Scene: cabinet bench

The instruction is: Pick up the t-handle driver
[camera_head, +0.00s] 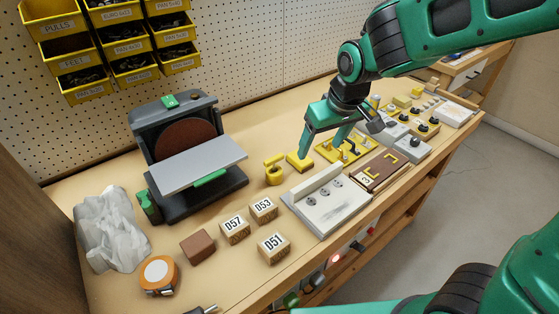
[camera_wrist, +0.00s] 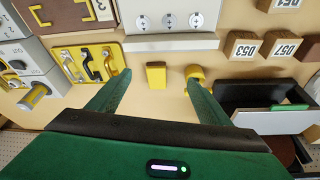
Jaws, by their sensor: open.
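I cannot clearly pick out a t-handle driver in either view. A dark, slim tool-like thing (camera_head: 203,309) is cut off at the bottom edge of the head view; I cannot tell its kind. My gripper (camera_head: 320,150) is open and empty over the bench, pointing down. In the wrist view my gripper (camera_wrist: 158,82) has its fingers spread, with a small yellow block (camera_wrist: 156,77) showing between them. The same yellow block (camera_head: 299,163) lies by one fingertip in the head view. A yellow ring-like piece (camera_head: 274,173) stands beside it; it also shows in the wrist view (camera_wrist: 194,72).
A disc sander (camera_head: 185,150) stands at the back left. A grey fixture (camera_head: 327,200) and a yellow plate with handles (camera_head: 338,151) flank my gripper. The front left corner has some bare bench.

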